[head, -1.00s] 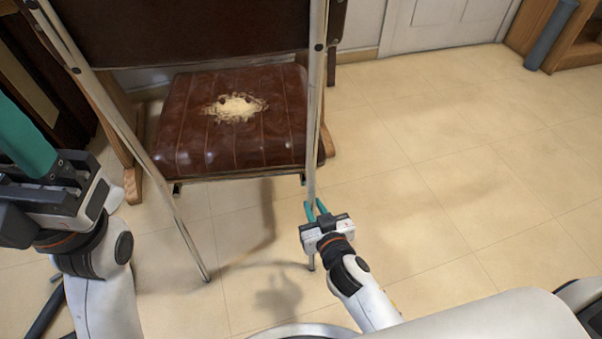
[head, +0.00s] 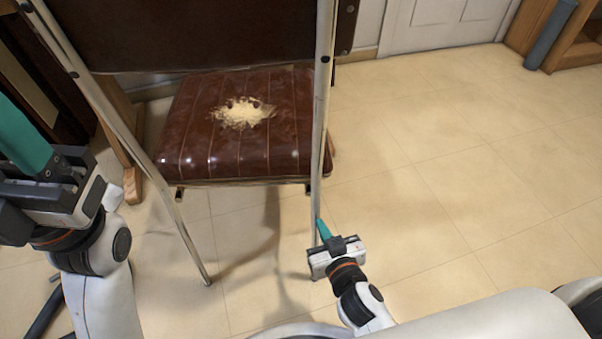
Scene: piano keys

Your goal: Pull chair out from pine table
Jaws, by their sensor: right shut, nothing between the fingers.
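The chair (head: 240,155) has a dark red-brown padded seat with a pale worn patch, a dark backrest and thin metal legs. My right gripper (head: 322,230) is shut, its teal fingers at the lower part of the chair's right metal leg; I cannot tell whether they touch it. My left gripper (head: 22,135) is at the left edge, partly cut off, left of the chair's left leg; its jaw opening cannot be made out. The pine table cannot be clearly identified; a wooden leg and foot (head: 131,180) show behind the chair's left leg.
Tiled floor (head: 430,180) is clear to the right of the chair. A white door (head: 440,22) and wall stand behind. A wooden shelf unit (head: 585,45) with a grey-blue roll (head: 550,35) is at the top right.

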